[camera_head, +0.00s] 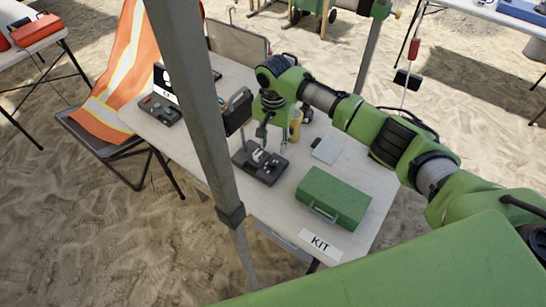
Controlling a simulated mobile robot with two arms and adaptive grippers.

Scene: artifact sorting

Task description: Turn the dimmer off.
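My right arm comes in from the right, and its gripper (262,146) points down at a dark flat device (246,164) on the table (285,228). The device has small pale parts on top, partly hidden by the gripper. The fingers are too small to tell open from shut, or whether they touch it. A second dark device (160,110) with small coloured controls lies at the table's far left end. I cannot tell for certain which is the dimmer, or its setting. My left gripper is not in view.
A grey pole (203,110) crosses the view in front of the table. A green case (334,198) and a KIT label (320,244) are at the table's near right. A black lantern-like box (237,112) and a pale notepad (327,150) stand near my gripper. A chair holds an orange vest (122,70).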

